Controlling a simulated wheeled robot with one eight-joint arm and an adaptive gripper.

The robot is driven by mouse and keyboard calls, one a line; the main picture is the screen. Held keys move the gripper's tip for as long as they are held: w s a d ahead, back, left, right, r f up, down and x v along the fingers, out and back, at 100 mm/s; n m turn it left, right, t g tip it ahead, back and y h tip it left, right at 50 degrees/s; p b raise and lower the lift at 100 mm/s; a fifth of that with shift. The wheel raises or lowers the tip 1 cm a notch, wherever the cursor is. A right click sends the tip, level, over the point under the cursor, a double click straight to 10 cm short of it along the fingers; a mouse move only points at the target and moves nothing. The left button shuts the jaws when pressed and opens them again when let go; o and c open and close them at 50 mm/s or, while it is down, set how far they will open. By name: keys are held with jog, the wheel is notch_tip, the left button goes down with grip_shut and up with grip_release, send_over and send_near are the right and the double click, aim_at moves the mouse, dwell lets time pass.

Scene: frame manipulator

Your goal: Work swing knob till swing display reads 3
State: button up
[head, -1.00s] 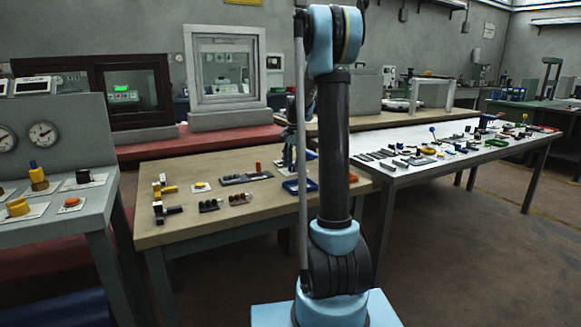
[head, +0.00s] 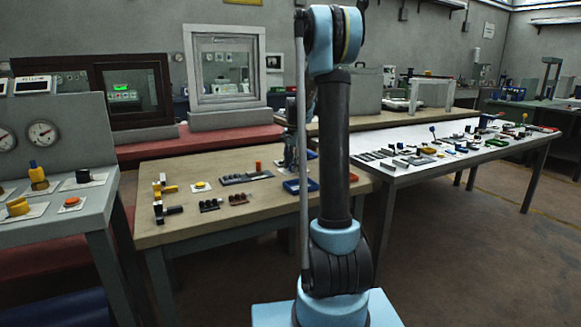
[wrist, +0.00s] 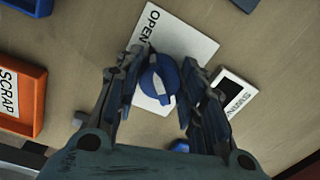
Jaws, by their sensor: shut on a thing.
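The swing knob (wrist: 158,84) is a round blue knob with a raised grip, on a white plate (wrist: 187,35) marked OPEN. In the wrist view my gripper (wrist: 164,76) has one finger on each side of the knob and is shut on it. The swing display (wrist: 234,92) is a small dark window in a white frame marked SWING, right of the knob. I cannot read a number in it. In the head view my gripper is mostly hidden behind my arm, over the wooden table (head: 228,217).
In the wrist view an orange tray (wrist: 38,110) marked SCRAP lies at left and a blue tray (wrist: 42,8) at upper left. In the head view small parts lie on the wooden table. A grey console (head: 75,130) stands at left, a white-topped table (head: 455,170) at right.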

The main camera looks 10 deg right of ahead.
jog(key=shift+d+n, duration=0.3)
jog(key=shift+n, duration=0.3)
jog(key=shift+s, duration=0.2)
dwell(0.9)
jog(key=o, duration=1)
jog(key=shift+o, duration=0.2)
jog(key=shift+w+a, duration=0.1)
jog(key=shift+r, duration=0.1)
notch_tip(320, 180, up, 12)
